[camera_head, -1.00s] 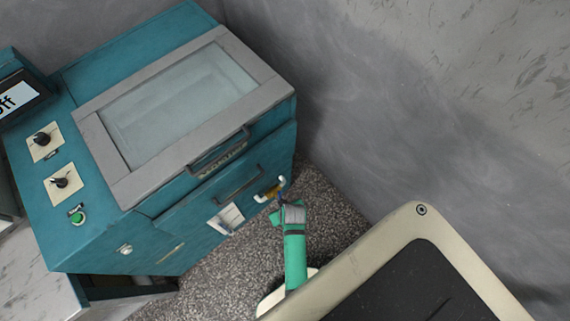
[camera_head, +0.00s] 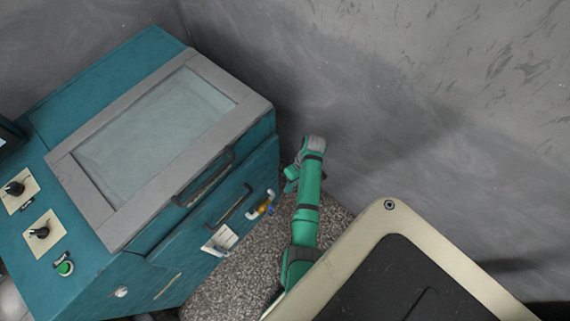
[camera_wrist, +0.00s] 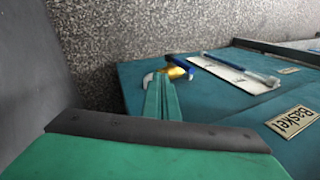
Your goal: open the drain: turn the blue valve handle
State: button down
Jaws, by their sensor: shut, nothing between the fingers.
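The drain valve (camera_head: 264,208) is a small brass body on a white pipe, low on the teal machine's front. In the wrist view its brass body (camera_wrist: 178,73) and a bit of blue handle (camera_wrist: 173,62) show just beyond my fingertips. My gripper (camera_wrist: 161,80) is shut and empty, its two green fingers together. In the head view my gripper (camera_head: 291,176) is right of the valve, near the grey wall, with a gap between them. The fingers hide part of the white pipe in the wrist view. The handle's exact angle is too small to tell.
The teal machine (camera_head: 98,267) fills the left, with a glass-topped lid, dark handles and a white card (camera_head: 220,240) near the valve. The grey wall (camera_head: 400,110) is close behind my arm. Speckled floor (camera_head: 235,275) lies clear in front of the machine.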

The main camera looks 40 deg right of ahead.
aim_at(270, 210)
jog(key=a+f, duration=0.7)
jog(key=shift+w+f, duration=0.25)
jog(key=shift+w, duration=0.05)
